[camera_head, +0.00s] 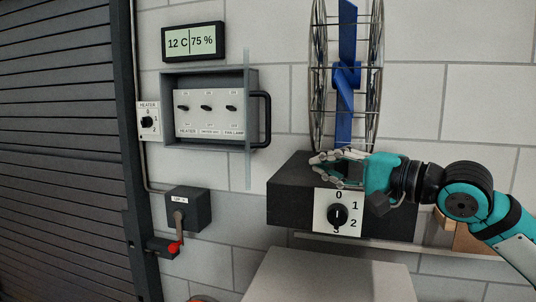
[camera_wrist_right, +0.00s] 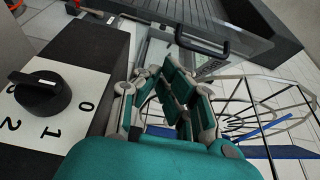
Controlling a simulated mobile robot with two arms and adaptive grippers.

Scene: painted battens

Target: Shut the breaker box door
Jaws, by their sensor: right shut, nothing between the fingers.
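The breaker box (camera_head: 210,78) is a grey open-fronted box on the wall, with three black switches on a white panel inside. Its door (camera_head: 248,165) is a pale, see-through panel standing open, seen almost edge-on at the box's right side. A black bar handle (camera_head: 266,120) sticks out to the right of the door; a black handle also shows in the right wrist view (camera_wrist_right: 203,46). My right gripper (camera_head: 318,165) is shut and empty, pointing left, lower right of the door and apart from it. Its closed fingers show in the wrist view (camera_wrist_right: 178,88). My left gripper is out of view.
A black box (camera_head: 290,195) with a numbered dial (camera_head: 338,214) is under my right gripper. A caged blue fan (camera_head: 346,75) stands above it. A switch with a red-tipped lever (camera_head: 173,248) is at lower left. Bare wall lies between door and fan.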

